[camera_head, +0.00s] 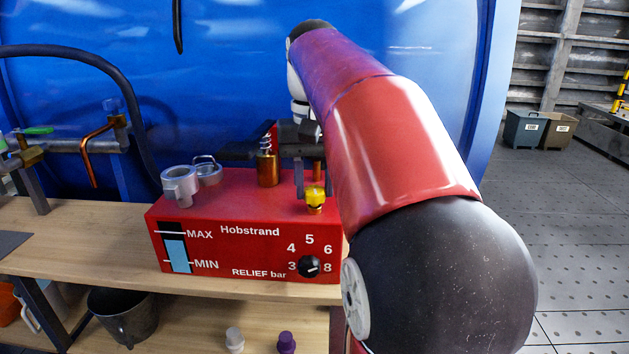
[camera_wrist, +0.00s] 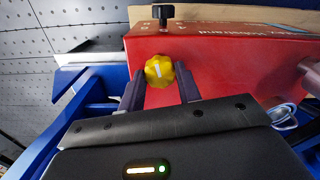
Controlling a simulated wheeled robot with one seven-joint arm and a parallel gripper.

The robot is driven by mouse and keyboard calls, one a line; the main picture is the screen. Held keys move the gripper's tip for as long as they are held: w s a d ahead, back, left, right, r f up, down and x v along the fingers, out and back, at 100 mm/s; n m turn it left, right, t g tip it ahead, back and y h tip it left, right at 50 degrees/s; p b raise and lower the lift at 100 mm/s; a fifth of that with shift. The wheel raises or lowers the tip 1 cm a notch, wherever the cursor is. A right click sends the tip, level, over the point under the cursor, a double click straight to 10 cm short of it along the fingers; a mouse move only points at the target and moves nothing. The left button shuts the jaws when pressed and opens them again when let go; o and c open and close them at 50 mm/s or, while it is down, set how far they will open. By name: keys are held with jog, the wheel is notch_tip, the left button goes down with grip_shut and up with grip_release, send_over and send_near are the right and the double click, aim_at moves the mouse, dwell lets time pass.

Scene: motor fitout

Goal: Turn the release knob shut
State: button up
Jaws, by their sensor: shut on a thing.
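The release knob (camera_wrist: 159,70) is a yellow lobed knob with a white line on its face. It sits on top of the red Hobstrand pump box (camera_head: 190,255), near its front right, and also shows in the head view (camera_head: 315,194). My gripper (camera_wrist: 160,80) is shut on the knob, with one dark finger on each side of it. In the head view my red and purple arm hides the right end of the box and part of my gripper.
A black RELIEF bar dial (camera_head: 310,266) is on the box front. A dark bucket (camera_head: 124,314) stands below.

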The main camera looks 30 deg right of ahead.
aim_at(315, 189)
jog(key=shift+m, duration=1.1)
jog(key=o, duration=1)
jog(key=shift+c, duration=0.2)
notch_tip(315, 189, up, 8)
jog(key=shift+f, duration=0.25)
jog(key=shift+r, duration=0.15)
